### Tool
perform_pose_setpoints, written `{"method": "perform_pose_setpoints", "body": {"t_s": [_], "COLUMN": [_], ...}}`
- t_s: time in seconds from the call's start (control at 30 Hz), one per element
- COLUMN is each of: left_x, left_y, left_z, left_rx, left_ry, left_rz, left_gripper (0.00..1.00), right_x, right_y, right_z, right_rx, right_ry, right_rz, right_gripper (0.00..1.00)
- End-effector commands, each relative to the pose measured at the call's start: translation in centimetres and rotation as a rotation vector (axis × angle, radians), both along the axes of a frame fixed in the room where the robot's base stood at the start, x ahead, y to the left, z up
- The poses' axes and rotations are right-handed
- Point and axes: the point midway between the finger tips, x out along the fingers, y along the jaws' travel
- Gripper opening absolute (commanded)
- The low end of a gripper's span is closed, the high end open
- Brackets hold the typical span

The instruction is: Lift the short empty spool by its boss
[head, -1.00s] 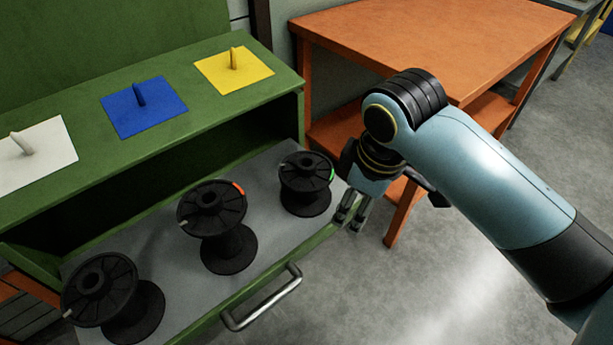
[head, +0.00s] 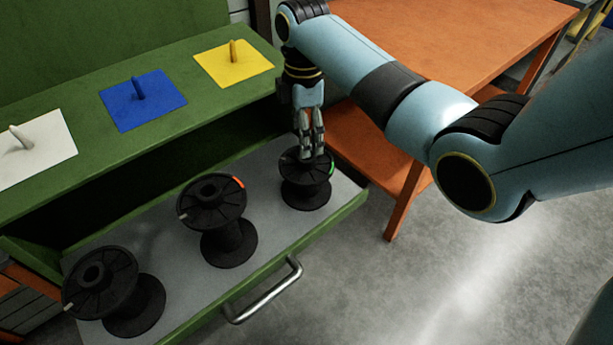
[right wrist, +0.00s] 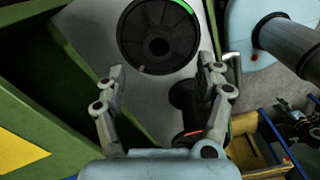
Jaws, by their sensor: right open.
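The short empty spool (head: 307,194) is black with a green mark on its top flange and stands upright at the right end of the open drawer. In the right wrist view its top flange (right wrist: 135,35) shows from above, with the round boss (right wrist: 158,46) at its centre. My right gripper (head: 308,153) points down just above this spool, and its fingers hide part of the flange. In the right wrist view its two fingers (right wrist: 162,66) are apart with nothing between them, and the boss lies a little beyond the tips. I cannot tell whether they touch the spool. My left gripper is not in view.
A taller black spool with a red mark (head: 230,240) and another black spool (head: 135,305) stand left in the grey-floored drawer (head: 170,235). The drawer handle (head: 265,295) sticks out in front. Yellow (head: 255,68), blue (head: 160,112) and white (head: 50,150) pegged plates lie on the green shelf.

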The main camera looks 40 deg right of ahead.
Motion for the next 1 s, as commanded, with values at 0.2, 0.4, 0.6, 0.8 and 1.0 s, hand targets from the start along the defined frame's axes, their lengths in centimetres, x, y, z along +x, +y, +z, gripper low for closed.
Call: {"method": "perform_pose_setpoints", "body": {"t_s": [0.2,0.4,0.6,0.8,1.0], "left_x": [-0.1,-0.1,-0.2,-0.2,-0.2], "left_y": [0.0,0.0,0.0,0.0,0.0], "left_z": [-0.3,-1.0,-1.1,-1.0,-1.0], "left_rx": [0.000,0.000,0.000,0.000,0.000], "left_ry": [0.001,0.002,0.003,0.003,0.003], "left_rz": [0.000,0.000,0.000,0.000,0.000], "left_gripper": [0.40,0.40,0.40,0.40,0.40], "right_x": [0.0,0.0,0.1,0.1,0.1], "right_y": [0.0,-0.2,-0.2,-0.2,-0.2], "right_z": [-2.0,-5.3,-6.2,-6.2,-6.2], "right_rx": [0.000,0.001,0.001,0.000,0.000], "right_ry": [0.001,0.002,-0.001,-0.001,-0.001], "right_rz": [-0.001,-0.002,-0.001,-0.001,-0.002], "right_gripper": [0.70,0.70,0.70,0.63,0.36]}}
